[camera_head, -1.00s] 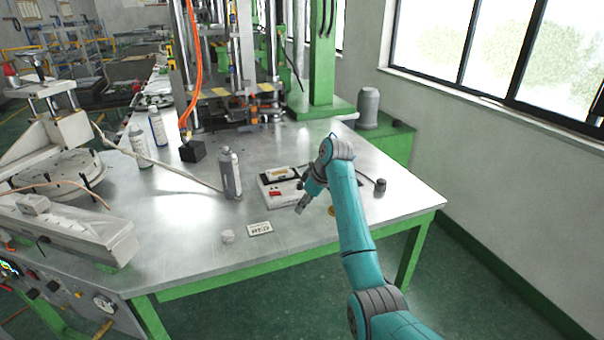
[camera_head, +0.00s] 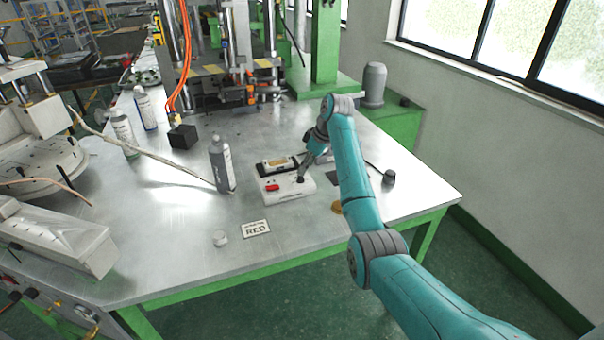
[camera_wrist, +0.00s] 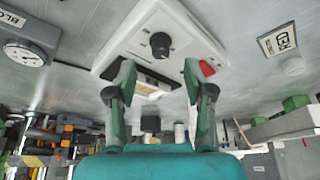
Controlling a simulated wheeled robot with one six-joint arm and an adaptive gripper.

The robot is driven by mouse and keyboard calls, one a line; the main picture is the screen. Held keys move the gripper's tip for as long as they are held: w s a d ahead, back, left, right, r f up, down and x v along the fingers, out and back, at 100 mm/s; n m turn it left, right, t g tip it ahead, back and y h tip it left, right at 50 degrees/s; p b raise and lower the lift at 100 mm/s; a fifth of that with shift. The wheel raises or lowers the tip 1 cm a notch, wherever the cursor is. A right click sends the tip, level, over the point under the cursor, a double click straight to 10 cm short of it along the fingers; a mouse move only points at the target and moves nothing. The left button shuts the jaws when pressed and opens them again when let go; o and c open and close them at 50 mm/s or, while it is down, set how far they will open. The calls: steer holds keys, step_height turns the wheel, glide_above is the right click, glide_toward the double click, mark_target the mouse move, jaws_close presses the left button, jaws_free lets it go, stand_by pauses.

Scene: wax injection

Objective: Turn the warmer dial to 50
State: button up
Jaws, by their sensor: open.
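The warmer (camera_head: 284,186) is a low white box on the metal table, with a red switch (camera_head: 272,187) on its front part. In the wrist view its black round dial (camera_wrist: 160,44) stands on the white face, and the red switch (camera_wrist: 207,68) is to the right. My gripper (camera_wrist: 158,74) is open and empty, its two fingers apart on the dial's left and right but lower in the picture. In the head view my gripper (camera_head: 303,171) is at the warmer's right part, largely covering the dial. Contact and the dial's setting cannot be told.
A grey bottle (camera_head: 222,166) stands just left of the warmer. A card reading RED (camera_head: 256,228) and a small white cap (camera_head: 220,239) lie in front. A black knob-like object (camera_head: 389,178) is right of my arm. The table front is mostly clear.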

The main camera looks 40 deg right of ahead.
mark_target(300, 178)
steer(key=shift+x, duration=2.4)
steer(key=shift+r, duration=0.1)
jaws_close()
